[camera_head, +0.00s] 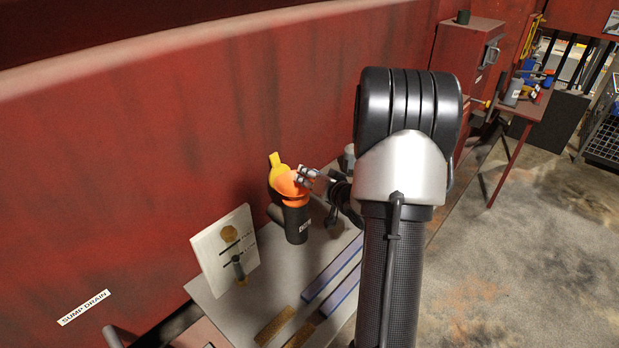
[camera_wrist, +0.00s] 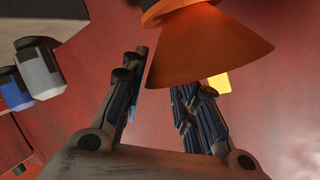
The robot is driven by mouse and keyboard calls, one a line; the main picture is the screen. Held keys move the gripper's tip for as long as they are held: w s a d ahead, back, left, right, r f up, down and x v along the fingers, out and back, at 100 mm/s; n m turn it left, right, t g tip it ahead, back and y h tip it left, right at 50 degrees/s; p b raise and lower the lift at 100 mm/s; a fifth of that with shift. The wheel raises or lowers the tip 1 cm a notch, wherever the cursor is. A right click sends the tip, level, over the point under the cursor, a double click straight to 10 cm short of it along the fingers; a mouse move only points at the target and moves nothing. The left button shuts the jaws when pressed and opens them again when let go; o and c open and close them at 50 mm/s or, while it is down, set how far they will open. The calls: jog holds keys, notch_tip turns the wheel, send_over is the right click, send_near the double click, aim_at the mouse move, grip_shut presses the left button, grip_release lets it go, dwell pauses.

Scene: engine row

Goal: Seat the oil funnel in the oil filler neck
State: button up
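An orange funnel (camera_head: 291,184) sits wide end up on a dark bottle (camera_head: 296,222) on the grey bench. The funnel (camera_wrist: 208,48) appears upside down in the wrist view, its rim near the fingers. My gripper (camera_head: 302,175) is at the funnel's right upper side in the head view. In the wrist view my gripper (camera_wrist: 160,80) has its fingers apart, with no object clearly held between them. I cannot tell whether a finger touches the funnel rim. I cannot make out an oil filler neck in either view.
A yellow object (camera_head: 276,167) stands behind the funnel. A white panel (camera_head: 212,255) stands on the bench (camera_head: 240,310), left of the bottle. Blue-edged strips (camera_head: 333,272) lie in front. A red wall (camera_head: 150,130) rises close behind. Grey (camera_wrist: 38,72) and blue containers show in the wrist view.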

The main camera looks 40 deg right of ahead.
jog(key=shift+s, duration=0.1)
jog(key=v, duration=1.2)
dwell(0.4)
